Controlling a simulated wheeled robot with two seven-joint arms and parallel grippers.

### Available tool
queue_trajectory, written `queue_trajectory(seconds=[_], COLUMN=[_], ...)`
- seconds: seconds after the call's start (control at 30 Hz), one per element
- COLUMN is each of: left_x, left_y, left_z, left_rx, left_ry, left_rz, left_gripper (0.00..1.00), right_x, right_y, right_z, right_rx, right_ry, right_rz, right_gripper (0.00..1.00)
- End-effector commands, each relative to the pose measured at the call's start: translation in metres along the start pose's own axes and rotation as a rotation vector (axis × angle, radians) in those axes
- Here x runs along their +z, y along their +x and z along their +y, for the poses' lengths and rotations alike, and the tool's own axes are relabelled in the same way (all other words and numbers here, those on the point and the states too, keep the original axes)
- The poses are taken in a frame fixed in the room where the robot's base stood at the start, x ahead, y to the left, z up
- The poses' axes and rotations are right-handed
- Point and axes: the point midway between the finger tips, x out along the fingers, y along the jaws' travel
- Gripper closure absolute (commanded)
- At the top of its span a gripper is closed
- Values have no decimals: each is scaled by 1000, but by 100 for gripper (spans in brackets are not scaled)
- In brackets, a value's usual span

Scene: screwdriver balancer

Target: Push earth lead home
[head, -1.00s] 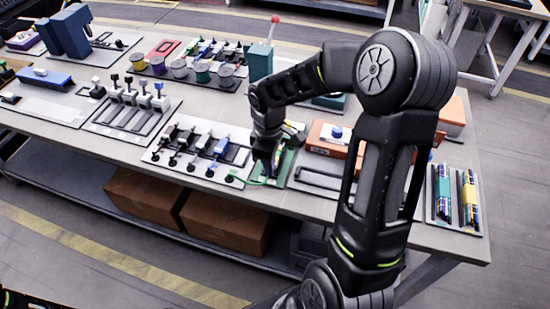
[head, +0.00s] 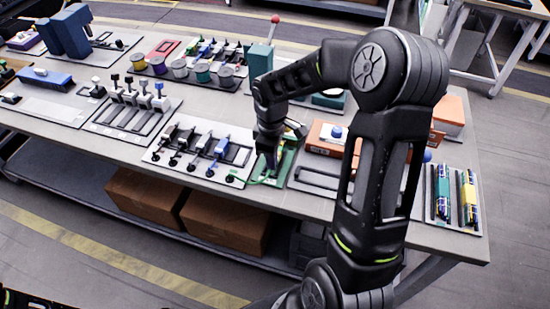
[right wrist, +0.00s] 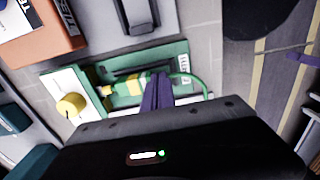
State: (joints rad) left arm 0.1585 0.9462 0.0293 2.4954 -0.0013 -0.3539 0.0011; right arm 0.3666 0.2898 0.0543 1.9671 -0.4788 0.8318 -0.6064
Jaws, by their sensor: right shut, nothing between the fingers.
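The earth lead (right wrist: 133,84) has a green and yellow striped plug body in the right wrist view, lying on a green board (right wrist: 178,55). Its green cable loops out to the right of the fingers. A brassy end of the lead points left, toward a white block with a yellow knob (right wrist: 71,104); I cannot tell how deep it sits. My right gripper (right wrist: 158,90) is shut and empty, its fingertips right beside the cable end of the plug; contact is unclear. In the head view, the right gripper (head: 271,163) is down at the green board (head: 287,160).
Left of the board is a tray (head: 153,157) with several coloured plugs and leads. Right of it are an orange box (head: 322,134) and a tray with green and yellow parts (head: 468,198). Spools and a blue fixture stand farther back left. The table's front edge is close.

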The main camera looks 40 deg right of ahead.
Motion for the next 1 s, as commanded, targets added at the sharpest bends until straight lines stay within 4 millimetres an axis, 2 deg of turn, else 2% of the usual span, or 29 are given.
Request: queue_trajectory(seconds=[0.37,0.7,1.0], left_x=[0,0,0], left_y=[0,2,2], left_z=[0,-1,-1], left_rx=[0,0,0], left_ry=[0,0,0], left_rz=[0,0,0], left_gripper=[64,64,64], right_x=[0,0,0], right_y=[0,0,0], right_z=[1,-10,-11], right_rx=[0,0,0], right_ry=[1,1,1], right_rz=[0,0,0], right_gripper=[100,100,100])
